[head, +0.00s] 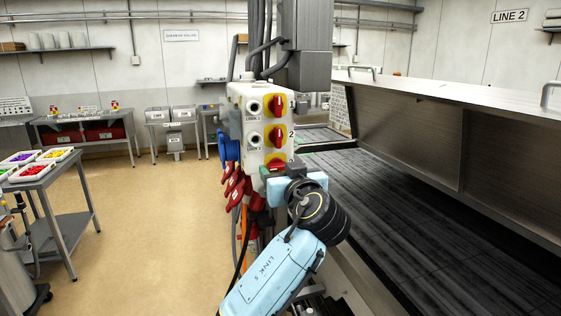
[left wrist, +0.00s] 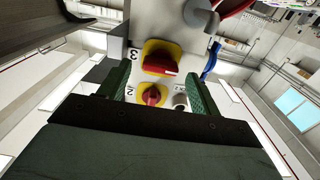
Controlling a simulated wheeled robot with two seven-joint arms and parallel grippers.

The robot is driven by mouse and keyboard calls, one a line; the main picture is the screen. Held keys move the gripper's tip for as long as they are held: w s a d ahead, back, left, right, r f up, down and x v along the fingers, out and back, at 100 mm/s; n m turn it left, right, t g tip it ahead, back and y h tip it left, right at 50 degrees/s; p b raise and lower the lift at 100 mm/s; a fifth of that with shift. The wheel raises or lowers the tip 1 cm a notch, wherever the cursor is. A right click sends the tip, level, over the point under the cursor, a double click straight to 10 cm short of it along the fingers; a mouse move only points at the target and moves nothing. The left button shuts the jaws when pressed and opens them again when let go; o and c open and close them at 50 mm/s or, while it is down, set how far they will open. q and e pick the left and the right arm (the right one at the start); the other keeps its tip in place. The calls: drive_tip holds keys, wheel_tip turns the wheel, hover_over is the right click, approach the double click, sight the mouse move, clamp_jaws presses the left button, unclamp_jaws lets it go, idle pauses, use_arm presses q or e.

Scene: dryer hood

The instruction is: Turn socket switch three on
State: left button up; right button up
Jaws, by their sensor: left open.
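A white switch box (head: 255,125) in the head view carries red rotary switches on yellow plates in a column. Switch one (head: 279,105) and switch two (head: 278,135) have upright handles. Switch three (head: 275,163) at the bottom has its handle lying sideways and is partly hidden by my left gripper (head: 278,174). In the left wrist view, switch three (left wrist: 160,58) is between the open green fingertips of my left gripper (left wrist: 160,74), with a gap on both sides. Switch two (left wrist: 152,95) shows nearer the palm. I cannot tell whether a finger touches the box. My right gripper is out of view.
Red and blue sockets (head: 233,183) with cables hang along the box's left side. A metal post with conduits (head: 305,60) stands behind. A dark conveyor (head: 430,220) with a steel hood (head: 430,135) fills the right.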

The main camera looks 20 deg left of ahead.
use_arm(q)
drive_tip(key=shift+x, duration=0.85)
drive_tip(key=shift+c, duration=0.4)
drive_tip(key=c, duration=0.9)
